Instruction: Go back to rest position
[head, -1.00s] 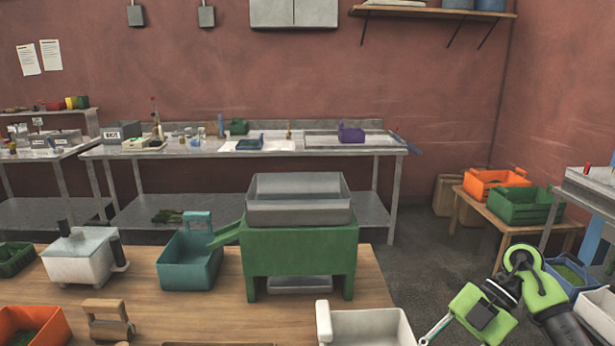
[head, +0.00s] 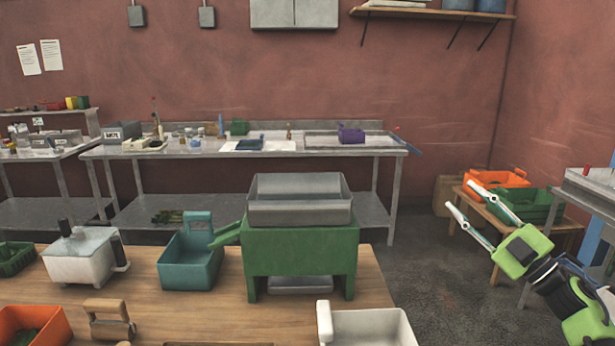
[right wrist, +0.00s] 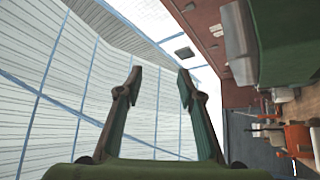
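My right gripper (head: 470,205) is at the right of the head view, raised over the floor to the right of the wooden table. Its two pale fingers are spread apart with nothing between them. In the right wrist view my right gripper (right wrist: 160,78) shows its fingers apart and empty, against a pale ribbed ceiling. My left gripper is in neither view. The green powder filler (head: 300,250) with its grey tray (head: 299,200) stands on the wooden table (head: 220,315).
A teal bin (head: 188,264), a white lidded container (head: 83,257) and a white bin (head: 368,328) stand on the table. An orange crate (head: 500,178) and a green crate (head: 525,204) sit on a low table at the right. Floor between is clear.

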